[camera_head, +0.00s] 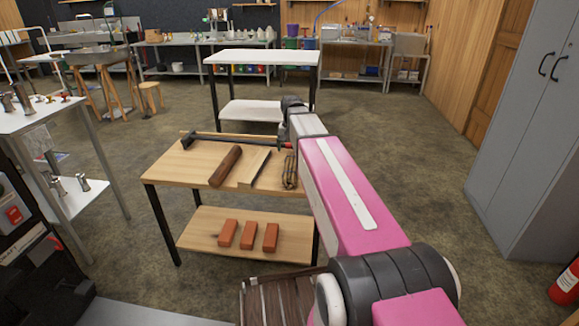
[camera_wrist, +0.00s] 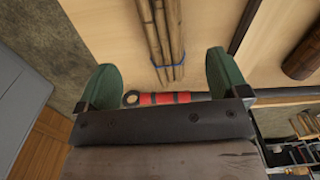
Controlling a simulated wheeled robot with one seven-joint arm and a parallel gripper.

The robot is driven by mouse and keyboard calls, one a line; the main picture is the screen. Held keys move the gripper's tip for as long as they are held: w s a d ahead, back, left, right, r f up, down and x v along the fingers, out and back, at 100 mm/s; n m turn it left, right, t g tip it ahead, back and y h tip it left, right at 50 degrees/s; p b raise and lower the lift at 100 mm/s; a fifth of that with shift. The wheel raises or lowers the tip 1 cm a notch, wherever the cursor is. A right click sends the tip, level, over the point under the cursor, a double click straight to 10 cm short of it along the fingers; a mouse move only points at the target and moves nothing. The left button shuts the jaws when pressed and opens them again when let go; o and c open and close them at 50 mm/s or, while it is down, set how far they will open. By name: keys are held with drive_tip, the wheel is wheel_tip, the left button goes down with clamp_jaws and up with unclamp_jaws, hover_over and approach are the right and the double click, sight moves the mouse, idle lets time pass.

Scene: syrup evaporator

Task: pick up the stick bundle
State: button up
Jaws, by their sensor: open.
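The stick bundle (camera_head: 290,171) lies on the right end of the wooden table's top, beside my pink arm, in the head view. In the wrist view, the bundle (camera_wrist: 158,30) shows as several thin brown sticks bound with a blue tie, running to the top edge. My gripper (camera_wrist: 160,78) is open, with its two green fingers apart and nothing held between them. The bundle's tied end appears in the gap between the fingers; how far below they are, I cannot tell. In the head view my gripper cannot be made out.
A dark log (camera_head: 225,166), a pale wooden piece (camera_head: 254,168) and a long-handled tool (camera_head: 230,140) share the table top. The tool's red-and-black grip (camera_wrist: 160,98) crosses near the bundle's end. Orange bricks (camera_head: 249,235) lie on the lower shelf. A grey cabinet (camera_head: 525,110) stands right.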

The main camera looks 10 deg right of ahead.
sight(291, 164)
wheel_tip(291, 164, down, 5)
drive_tip(key=shift+f, duration=0.15)
drive_tip(key=shift+w+f, duration=0.15)
drive_tip(key=shift+f, duration=1.2)
drive_tip(key=shift+w+f, duration=0.1)
drive_tip(key=shift+f, duration=1.2)
drive_tip(key=c, duration=1.1)
